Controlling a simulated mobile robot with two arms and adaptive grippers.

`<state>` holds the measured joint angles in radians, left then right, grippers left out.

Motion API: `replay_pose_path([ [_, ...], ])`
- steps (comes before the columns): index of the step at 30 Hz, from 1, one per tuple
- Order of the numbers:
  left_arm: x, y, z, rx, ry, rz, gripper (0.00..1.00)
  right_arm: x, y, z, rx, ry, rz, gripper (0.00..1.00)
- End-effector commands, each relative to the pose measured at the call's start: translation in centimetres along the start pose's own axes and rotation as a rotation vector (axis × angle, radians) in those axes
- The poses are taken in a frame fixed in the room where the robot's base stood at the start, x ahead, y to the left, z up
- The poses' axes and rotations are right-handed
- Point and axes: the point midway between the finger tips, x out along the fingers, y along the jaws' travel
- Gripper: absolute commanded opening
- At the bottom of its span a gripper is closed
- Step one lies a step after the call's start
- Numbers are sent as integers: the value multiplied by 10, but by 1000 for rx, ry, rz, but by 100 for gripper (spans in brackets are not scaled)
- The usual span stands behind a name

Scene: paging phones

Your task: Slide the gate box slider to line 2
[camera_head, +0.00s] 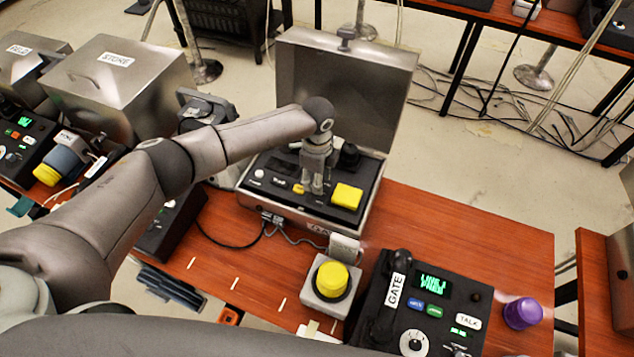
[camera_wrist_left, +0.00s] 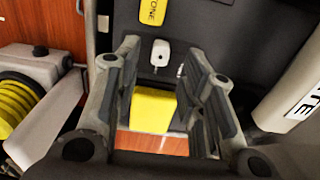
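The gate box (camera_head: 378,325) is a black console with a GATE label, a green display and several buttons, at the lower right of the head view. I cannot make out its slider there; its lower edge is cut off. My left gripper (camera_head: 316,186) points down over the open metal case in the head view, left of a yellow block (camera_head: 347,195). In the left wrist view the gripper (camera_wrist_left: 168,75) has its fingers apart. A yellow block (camera_wrist_left: 152,110) shows between them, and a white knob (camera_wrist_left: 160,54) beyond; contact cannot be told. My right gripper is not in view.
The metal case's raised lid (camera_head: 345,85) stands behind the gripper. A grey box with a yellow round top (camera_head: 332,279) and a purple cylinder (camera_head: 523,313) flank the gate box. The wooden table (camera_head: 470,240) is bare right of the case.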

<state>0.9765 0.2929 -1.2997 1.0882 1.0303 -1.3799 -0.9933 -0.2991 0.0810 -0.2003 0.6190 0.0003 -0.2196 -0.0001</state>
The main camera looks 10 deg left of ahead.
Motion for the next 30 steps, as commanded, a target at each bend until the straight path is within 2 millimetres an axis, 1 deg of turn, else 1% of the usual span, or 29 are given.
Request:
replay_pose_path([
  [1, -13, -2, 0, 1, 2, -5, 38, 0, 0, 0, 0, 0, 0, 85],
  [6, -50, -1, 0, 1, 1, -5, 38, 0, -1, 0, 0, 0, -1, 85],
  [9, -67, -1, 0, 1, 0, -4, 38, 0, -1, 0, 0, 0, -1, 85],
  [12, -80, -1, 0, 0, 0, -2, 38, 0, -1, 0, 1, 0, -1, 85],
  [15, -87, -1, 0, 0, 0, -2, 38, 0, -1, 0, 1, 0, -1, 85],
  [18, -90, 0, 0, 0, 0, -1, 38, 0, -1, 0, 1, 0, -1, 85],
  [30, -90, 0, 0, 0, 0, -1, 38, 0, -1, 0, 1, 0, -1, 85],
])
